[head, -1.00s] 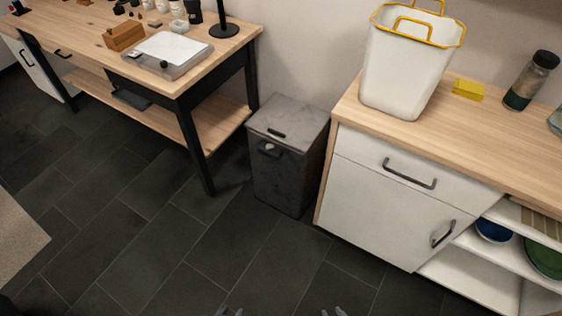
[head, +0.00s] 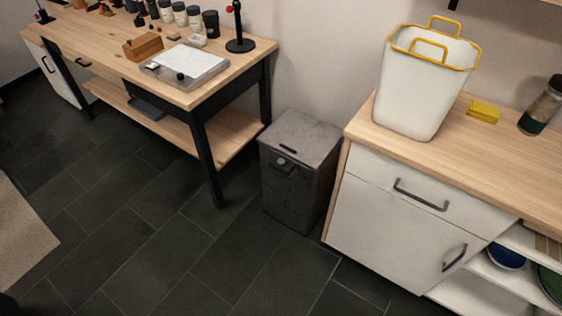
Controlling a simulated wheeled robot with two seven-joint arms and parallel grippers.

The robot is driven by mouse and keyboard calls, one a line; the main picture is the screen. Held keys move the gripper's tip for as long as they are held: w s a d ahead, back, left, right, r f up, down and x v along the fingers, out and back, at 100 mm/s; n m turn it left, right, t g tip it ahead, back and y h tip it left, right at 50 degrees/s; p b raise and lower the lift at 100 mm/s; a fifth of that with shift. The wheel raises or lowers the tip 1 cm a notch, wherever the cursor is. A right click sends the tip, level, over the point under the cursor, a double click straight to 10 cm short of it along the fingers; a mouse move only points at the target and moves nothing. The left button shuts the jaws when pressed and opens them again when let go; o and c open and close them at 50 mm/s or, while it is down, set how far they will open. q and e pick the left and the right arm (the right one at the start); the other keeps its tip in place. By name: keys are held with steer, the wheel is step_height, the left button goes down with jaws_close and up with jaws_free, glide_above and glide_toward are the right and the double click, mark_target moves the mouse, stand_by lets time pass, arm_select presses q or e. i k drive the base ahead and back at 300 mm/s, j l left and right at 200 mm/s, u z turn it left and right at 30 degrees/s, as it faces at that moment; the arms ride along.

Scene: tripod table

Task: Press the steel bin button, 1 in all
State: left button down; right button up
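The steel bin (head: 290,200) is a dark grey box standing on the floor between the wooden table and the white cabinet. Its lid (head: 300,136) is flat and looks closed, with a short dark slot near the front edge. On the upper front is a small pale round button (head: 282,162) beside a dark fitting. The bin's right side is in shade and partly behind the cabinet's edge. Neither of my grippers shows in the head view.
A wooden table (head: 236,132) with black legs stands left of the bin. A white cabinet (head: 380,222) with a wooden top stands to the right, carrying a white basket (head: 412,95) and a yellow block (head: 483,111). The dark tiled floor (head: 190,255) before the bin is clear.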

mark_target(280, 163)
steer(key=i+l+u, duration=0.5)
steer(key=i+l, duration=0.2)
